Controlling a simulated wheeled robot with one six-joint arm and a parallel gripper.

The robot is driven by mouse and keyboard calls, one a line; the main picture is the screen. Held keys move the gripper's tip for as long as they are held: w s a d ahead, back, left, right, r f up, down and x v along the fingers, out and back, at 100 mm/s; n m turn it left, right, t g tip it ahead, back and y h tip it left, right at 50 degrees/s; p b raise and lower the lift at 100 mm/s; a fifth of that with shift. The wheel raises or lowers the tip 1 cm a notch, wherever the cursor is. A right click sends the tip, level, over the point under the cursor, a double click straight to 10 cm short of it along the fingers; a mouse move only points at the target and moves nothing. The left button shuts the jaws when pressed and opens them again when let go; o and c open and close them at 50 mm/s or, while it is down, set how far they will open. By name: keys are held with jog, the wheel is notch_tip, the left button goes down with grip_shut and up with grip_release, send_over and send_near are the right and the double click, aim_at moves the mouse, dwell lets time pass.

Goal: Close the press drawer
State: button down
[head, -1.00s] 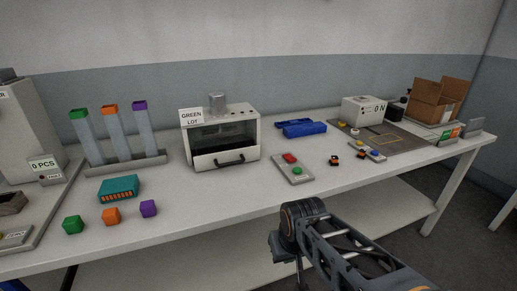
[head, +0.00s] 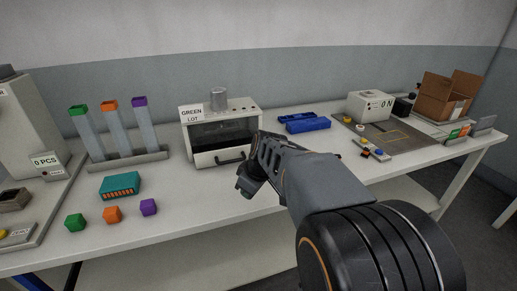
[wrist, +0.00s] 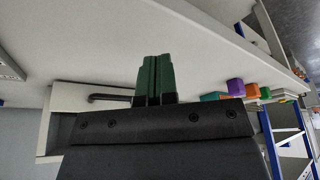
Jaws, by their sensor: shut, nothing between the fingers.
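The press (head: 222,122) is a white box with a dark window, a metal cylinder on top and a "GREEN LOT" sign. Its drawer (head: 205,160) is the low white front with a black handle (head: 230,160). The drawer front seems to stand a little forward of the body; how far is unclear. My gripper (wrist: 154,78) is shut and empty, its green fingers side by side. In the wrist view the drawer handle (wrist: 108,97) shows just left of the fingers; I cannot tell whether they touch. In the head view my arm hides the drawer's right end.
A teal connector block (head: 119,186) and green, orange and purple cubes (head: 112,214) lie left of my gripper. A rack of three tubes (head: 128,165) stands left of the press. A blue tray (head: 305,123) lies to its right. Bare table lies before the drawer.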

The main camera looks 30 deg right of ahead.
jog(key=w+d+r+n+t+y+p, duration=0.15)
jog(key=w+d+n, duration=0.25)
jog(key=d, duration=0.5)
jog(key=w+d+r+n+t+p, duration=0.25)
jog(key=w+d+n, duration=0.2)
jog(key=d, duration=0.35)
jog(key=shift+g, duration=0.4)
jog(key=x, duration=0.9)
jog(key=shift+w+r, duration=0.15)
jog(key=shift+w, duration=0.25)
jog(key=w, duration=0.1)
jog(key=w+p, duration=0.1)
jog(key=w, duration=0.1)
jog(key=shift+d, duration=0.4)
jog(key=shift+w+d+p, duration=0.1)
jog(key=shift+w+p, duration=0.2)
jog(key=shift+w, duration=0.15)
